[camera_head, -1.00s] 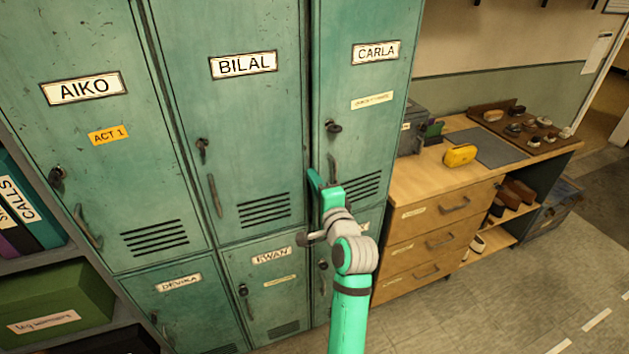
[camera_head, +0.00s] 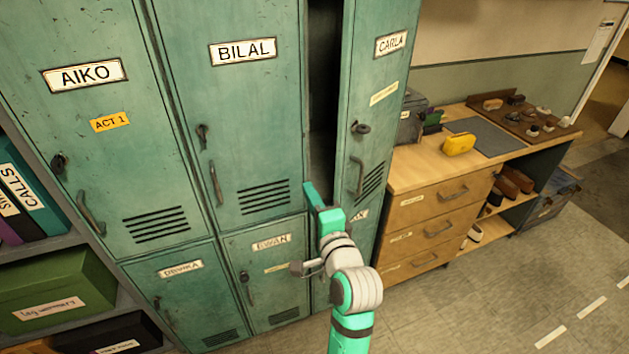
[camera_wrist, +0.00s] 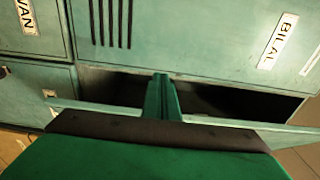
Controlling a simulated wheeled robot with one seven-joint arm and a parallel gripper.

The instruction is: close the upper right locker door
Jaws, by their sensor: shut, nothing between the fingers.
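The upper right locker door (camera_head: 376,118), labelled CARLA, stands partly open. A dark gap (camera_head: 322,90) shows between its free left edge and the BILAL door (camera_head: 235,120). Its handle (camera_head: 357,176) is on its left side. My gripper (camera_head: 312,194) is shut and empty at the lower end of the gap, just left of the door. In the wrist view, my shut fingers (camera_wrist: 162,98) point into the dark opening across the door's edge (camera_wrist: 225,121). I cannot tell whether they touch the door.
The AIKO door (camera_head: 100,130) and the lower doors look shut. A wooden drawer unit (camera_head: 425,215) with a yellow object (camera_head: 458,144) on top stands right of the lockers. A shelf with a green box (camera_head: 60,295) is at the left. The floor (camera_head: 480,310) at front right is clear.

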